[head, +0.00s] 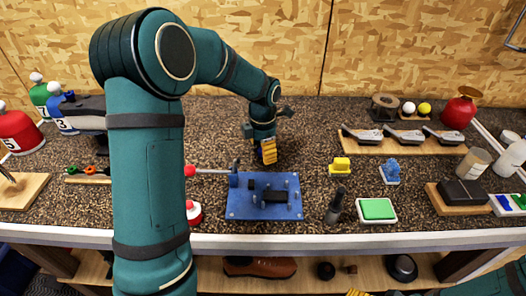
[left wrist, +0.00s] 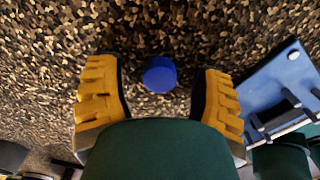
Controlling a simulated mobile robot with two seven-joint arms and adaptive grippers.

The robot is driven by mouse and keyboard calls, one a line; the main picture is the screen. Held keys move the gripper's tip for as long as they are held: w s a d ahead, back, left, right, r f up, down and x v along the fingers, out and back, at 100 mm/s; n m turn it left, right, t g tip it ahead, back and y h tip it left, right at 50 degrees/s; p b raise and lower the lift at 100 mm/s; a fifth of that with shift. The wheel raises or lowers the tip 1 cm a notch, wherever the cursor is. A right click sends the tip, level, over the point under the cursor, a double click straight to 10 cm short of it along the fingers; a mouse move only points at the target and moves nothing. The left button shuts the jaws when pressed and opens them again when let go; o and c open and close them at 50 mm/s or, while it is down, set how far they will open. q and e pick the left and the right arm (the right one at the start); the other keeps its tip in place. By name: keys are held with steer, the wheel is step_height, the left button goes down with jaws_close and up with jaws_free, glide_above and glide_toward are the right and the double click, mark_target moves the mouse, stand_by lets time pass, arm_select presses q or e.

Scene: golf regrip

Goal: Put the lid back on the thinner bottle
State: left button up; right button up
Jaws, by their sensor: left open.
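A small round blue lid (left wrist: 160,75) lies on the speckled bench top, between my left fingers in the left wrist view. My left gripper (left wrist: 160,95) is open, with its yellow fingers apart on either side of the lid and not touching it. In the head view the left gripper (head: 266,152) points down over the bench behind the blue fixture plate. I cannot tell for sure which container is the thinner bottle. A small red and white bottle (head: 193,213) stands at the front, partly hidden by my left arm. A yellow fingertip of my right gripper (head: 357,292) shows at the bottom edge.
The blue fixture plate (head: 240,207) with upright pegs is close to the left gripper. A dark upright tool (head: 336,205) and a green pad (head: 377,209) stand right of it. A red can (head: 460,109) and pale cylinders (head: 473,164) are at the right.

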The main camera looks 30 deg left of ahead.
arm_select(q)
steer(key=c, duration=0.8)
step_height(320, 180, up, 10)
steer(key=shift+p, duration=1.2)
arm_select(e)
steer(key=shift+s+r, duration=0.25)
steer(key=shift+r, duration=0.95)
steer(key=shift+o, duration=0.2)
